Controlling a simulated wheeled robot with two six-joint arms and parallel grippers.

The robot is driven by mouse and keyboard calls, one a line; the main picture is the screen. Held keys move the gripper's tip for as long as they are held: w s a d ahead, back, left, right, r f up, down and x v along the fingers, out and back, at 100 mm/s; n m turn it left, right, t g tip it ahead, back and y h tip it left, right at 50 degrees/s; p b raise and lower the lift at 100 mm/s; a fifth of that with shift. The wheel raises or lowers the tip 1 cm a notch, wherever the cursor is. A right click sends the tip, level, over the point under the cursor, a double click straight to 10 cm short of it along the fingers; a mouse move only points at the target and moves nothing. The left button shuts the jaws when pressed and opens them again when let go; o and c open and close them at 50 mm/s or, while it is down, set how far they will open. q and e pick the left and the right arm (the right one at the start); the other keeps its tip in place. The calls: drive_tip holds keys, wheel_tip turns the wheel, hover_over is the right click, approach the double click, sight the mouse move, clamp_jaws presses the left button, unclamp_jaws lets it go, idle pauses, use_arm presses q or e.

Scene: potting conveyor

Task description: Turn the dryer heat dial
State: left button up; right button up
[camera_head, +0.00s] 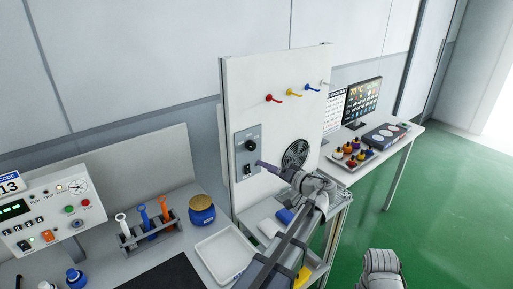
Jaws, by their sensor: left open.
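A tall white dryer panel (281,125) carries a grey control plate (242,152) on its left side. A dark round dial (253,145) sits on the upper part of the plate. A second small dark control (250,171) sits below it. The labels are too small to read, so I cannot tell which is the heat dial. My left gripper (260,164) points at the plate from the right, its tip near the lower control and below the upper dial. I cannot tell whether it touches. It is open, with nothing visible held. My right gripper is not in view.
A white tray (225,254), a blue jar (202,211) and a tool rack (148,234) stand left of my arm. Open green floor (430,200) lies to the right.

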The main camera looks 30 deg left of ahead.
sight(253, 147)
use_arm(q)
drive_tip(key=shift+t+y, duration=0.3)
drive_tip(key=shift+y, duration=0.4)
drive_tip(key=shift+w+a+r, duration=0.5)
drive_tip(key=shift+w+a, duration=0.15)
drive_tip(key=shift+a, duration=0.55)
drive_tip(key=shift+w+a+r, duration=0.5)
drive_tip(key=shift+w+a, duration=0.15)
drive_tip(key=shift+a, duration=0.55)
drive_tip(key=shift+w+a+r, duration=0.5)
drive_tip(key=shift+w+a, duration=0.15)
drive_tip(key=shift+a, duration=0.55)
clamp_jaws()
